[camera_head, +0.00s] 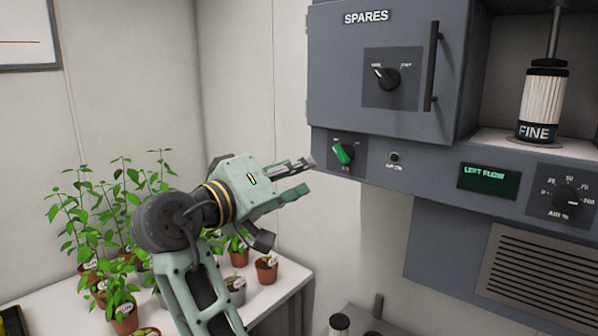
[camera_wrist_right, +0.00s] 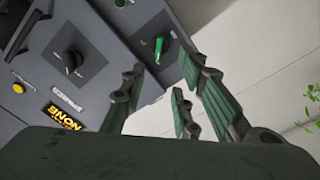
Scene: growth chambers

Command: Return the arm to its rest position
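My right gripper (camera_head: 306,177) is raised in front of the grey cabinet (camera_head: 340,95), left of and a little below the green knob (camera_head: 343,153). Its fingers are spread, with nothing between them. In the right wrist view the open fingers (camera_wrist_right: 166,82) reach toward the panel, and the green knob (camera_wrist_right: 158,47) shows beyond them, apart from the fingertips. My left gripper is in neither view.
Potted plants (camera_head: 123,310) stand on a white table (camera_head: 283,284) behind and below my arm. The SPARES door (camera_head: 340,60) is closed. A FINE cartridge (camera_head: 543,100) stands in the open bay at right. Plain wall lies behind the gripper.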

